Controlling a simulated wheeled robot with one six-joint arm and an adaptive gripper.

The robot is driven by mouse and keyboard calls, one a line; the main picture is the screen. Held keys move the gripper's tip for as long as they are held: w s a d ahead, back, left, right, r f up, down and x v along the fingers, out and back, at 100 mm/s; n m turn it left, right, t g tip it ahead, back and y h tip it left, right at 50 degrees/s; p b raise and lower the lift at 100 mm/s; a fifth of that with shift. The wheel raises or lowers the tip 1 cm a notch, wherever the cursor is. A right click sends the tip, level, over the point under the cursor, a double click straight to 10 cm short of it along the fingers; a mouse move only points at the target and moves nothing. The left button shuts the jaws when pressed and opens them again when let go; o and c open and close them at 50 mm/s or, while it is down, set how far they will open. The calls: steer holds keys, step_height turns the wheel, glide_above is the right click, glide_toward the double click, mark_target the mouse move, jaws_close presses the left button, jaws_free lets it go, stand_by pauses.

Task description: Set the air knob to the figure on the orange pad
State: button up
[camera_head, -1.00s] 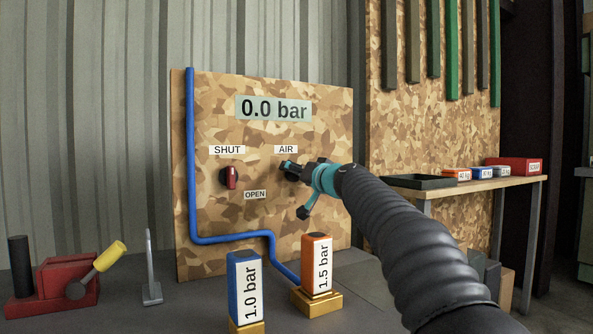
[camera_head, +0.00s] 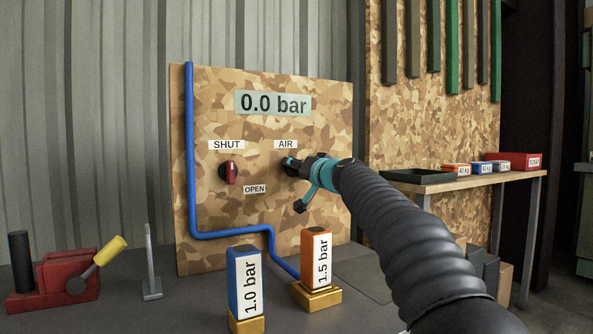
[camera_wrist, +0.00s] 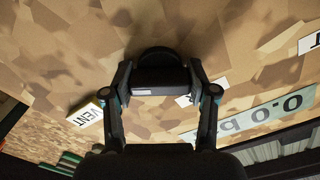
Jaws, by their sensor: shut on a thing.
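The air knob (camera_wrist: 158,76) is dark and round with a raised grip bar, mounted on the wooden board (camera_head: 310,210) below the AIR label (camera_head: 286,144). My gripper (camera_head: 288,163) is shut on it; in the wrist view the two fingers (camera_wrist: 160,88) stand on either side of the grip bar. In the head view my gripper hides most of the knob. The orange pad (camera_head: 317,258) reads 1.5 bar and stands on a gold base. The display (camera_head: 273,103) reads 0.0 bar.
A red-handled valve (camera_head: 230,173) sits between SHUT and OPEN labels. A blue pad (camera_head: 245,280) reads 1.0 bar. A blue hose (camera_head: 190,150) runs down the board. A red clamp (camera_head: 50,288) with a yellow handle lies left. A VENT label (camera_wrist: 85,115) is near the knob.

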steer(key=m, duration=0.5)
steer(key=shift+m, duration=0.3)
steer(key=m+p, duration=0.1)
steer(key=m, duration=0.4)
steer(key=shift+p, duration=0.3)
steer(key=shift+f+m, duration=0.1)
steer(key=shift+m, duration=0.3)
steer(key=o, duration=1.2)
steer(key=shift+c, duration=0.2)
